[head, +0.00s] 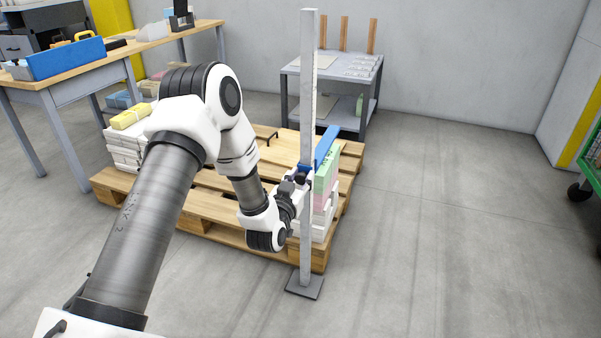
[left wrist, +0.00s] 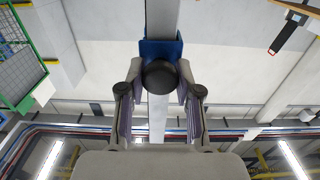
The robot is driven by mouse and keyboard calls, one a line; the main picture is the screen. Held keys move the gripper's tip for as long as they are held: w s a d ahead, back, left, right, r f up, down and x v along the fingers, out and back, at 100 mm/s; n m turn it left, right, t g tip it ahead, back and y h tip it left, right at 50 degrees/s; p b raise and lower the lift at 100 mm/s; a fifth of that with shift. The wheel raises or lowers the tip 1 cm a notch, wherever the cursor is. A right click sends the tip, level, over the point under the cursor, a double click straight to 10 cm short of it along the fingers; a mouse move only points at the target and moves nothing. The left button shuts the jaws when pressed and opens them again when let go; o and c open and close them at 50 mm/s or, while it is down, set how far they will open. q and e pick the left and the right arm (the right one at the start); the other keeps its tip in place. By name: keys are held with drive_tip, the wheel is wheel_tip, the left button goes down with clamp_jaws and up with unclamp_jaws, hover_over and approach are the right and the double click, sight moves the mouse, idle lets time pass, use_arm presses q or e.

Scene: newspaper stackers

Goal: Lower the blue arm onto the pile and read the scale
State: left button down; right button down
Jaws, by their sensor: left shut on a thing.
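A tall grey post (head: 308,90) stands on a dark base plate (head: 304,286) beside the pallet. A blue arm (head: 328,143) juts from it over a pile (head: 326,187) of green, pink and white bundles. I cannot tell whether arm and pile touch. A pale strip runs along the post; its marks are too small to read. My left gripper (head: 300,181) is at the blue slider. In the left wrist view, its fingers close on a round black knob (left wrist: 160,74) in front of the blue slider (left wrist: 150,47). My right gripper is not in view.
The wooden pallet (head: 220,233) also carries a white stack with a yellow bundle (head: 130,116) at left. A grey table (head: 345,66) stands behind, a workbench (head: 70,92) at left back, a green cart (head: 592,160) at far right. The right-hand floor is clear.

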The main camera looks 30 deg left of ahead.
use_arm(q)
drive_tip(key=shift+w+a+r, duration=0.1)
drive_tip(key=shift+r, duration=0.05)
drive_tip(key=c, duration=1.1)
unclamp_jaws()
drive_tip(key=o, duration=0.3)
drive_tip(key=shift+w, duration=0.1)
drive_tip(key=shift+w+f, duration=0.1)
drive_tip(key=shift+f, duration=0.1)
drive_tip(key=v, duration=1.2)
